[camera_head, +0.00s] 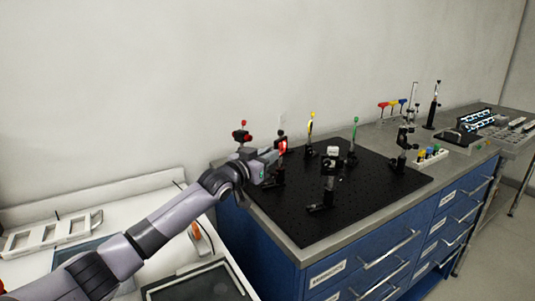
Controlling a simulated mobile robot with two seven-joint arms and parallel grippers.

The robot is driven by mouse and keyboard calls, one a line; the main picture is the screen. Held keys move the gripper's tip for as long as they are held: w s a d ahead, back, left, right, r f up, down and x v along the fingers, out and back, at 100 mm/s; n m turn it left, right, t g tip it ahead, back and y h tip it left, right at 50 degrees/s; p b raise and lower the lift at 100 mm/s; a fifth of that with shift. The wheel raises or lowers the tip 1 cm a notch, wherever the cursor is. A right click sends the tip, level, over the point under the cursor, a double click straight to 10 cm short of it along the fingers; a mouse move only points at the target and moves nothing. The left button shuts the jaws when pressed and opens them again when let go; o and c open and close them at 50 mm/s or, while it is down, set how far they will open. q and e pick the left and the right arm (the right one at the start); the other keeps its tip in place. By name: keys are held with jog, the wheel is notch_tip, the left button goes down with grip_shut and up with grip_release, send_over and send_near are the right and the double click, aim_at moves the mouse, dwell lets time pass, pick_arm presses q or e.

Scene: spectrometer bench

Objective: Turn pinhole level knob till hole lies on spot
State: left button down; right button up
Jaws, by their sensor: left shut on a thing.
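My left gripper (270,165) reaches over the near left corner of the black breadboard and is shut at a small black optical mount. A bright red lit spot (283,146) shows on the mount's face, just above and right of the fingers. I take this mount to be the pinhole mount; its post (278,178) stands on the board. The knob between the fingers is hidden by the gripper. The hole is too small to make out, so I cannot tell how it lies against the spot. My right gripper is out of view.
A red-topped mount (242,136) stands close behind my left gripper. Yellow-topped (310,126) and green-topped (355,135) posts stand farther back. A black mount (329,180) stands front middle on the breadboard (375,195). Another mount (404,145) is at right. Blue drawers are below.

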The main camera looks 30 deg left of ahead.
pick_arm(q)
jog(key=shift+f+m+p, duration=0.15)
jog(key=shift+m+p, duration=0.3)
jog(key=shift+m, duration=12.65)
jog(key=c, duration=1.1)
grip_release()
jog(key=shift+o, duration=0.2)
jog(key=shift+s, duration=0.15)
jog(key=s+a, duration=0.1)
jog(key=s, duration=0.6)
jog(key=shift+b, duration=0.45)
